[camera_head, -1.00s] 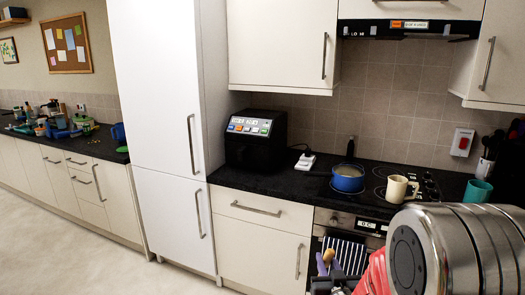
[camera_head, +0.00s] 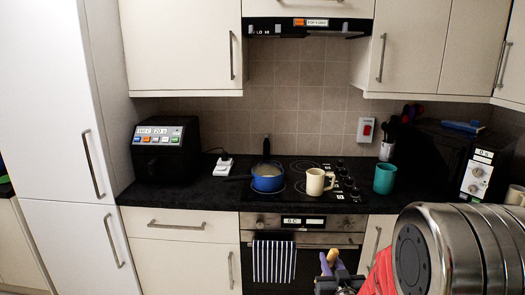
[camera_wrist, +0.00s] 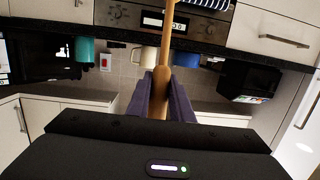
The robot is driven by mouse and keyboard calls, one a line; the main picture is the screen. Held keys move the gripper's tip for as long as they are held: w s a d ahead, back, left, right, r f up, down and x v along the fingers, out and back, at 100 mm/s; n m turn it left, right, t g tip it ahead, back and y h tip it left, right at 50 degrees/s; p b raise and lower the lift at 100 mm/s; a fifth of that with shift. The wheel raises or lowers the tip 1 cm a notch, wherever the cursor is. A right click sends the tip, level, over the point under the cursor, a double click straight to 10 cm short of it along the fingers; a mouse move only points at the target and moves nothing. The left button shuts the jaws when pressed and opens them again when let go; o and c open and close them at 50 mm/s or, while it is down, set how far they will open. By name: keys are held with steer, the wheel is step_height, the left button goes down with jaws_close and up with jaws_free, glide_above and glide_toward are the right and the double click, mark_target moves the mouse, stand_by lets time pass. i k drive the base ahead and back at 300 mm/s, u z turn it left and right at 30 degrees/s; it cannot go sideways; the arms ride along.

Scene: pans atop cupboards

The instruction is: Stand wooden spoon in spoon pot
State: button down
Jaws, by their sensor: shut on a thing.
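My gripper (camera_head: 327,272) is low in the head view, in front of the oven, with its dark purple fingers shut on the wooden spoon (camera_head: 333,256). In the wrist view my gripper (camera_wrist: 162,92) has the spoon's wooden shaft (camera_wrist: 170,30) between its fingers; the shaft runs out of the top of the picture. A light pot with dark utensils standing in it, seemingly the spoon pot (camera_head: 386,152), is at the back of the counter, right of the hob. The spoon is well apart from it.
A teal cup (camera_head: 384,178) stands in front of the pot. A cream mug (camera_head: 316,182) and a blue pan (camera_head: 267,177) stand on the hob. A black microwave (camera_head: 450,160) is at the right, an air fryer (camera_head: 167,148) at the left. Counter between air fryer and pan is mostly clear.

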mark_target(389, 192)
steer(key=z, duration=1.05)
steer(key=k, duration=0.6)
steer(key=z, duration=0.1)
steer(key=i, duration=1.7)
steer(key=u, duration=0.3)
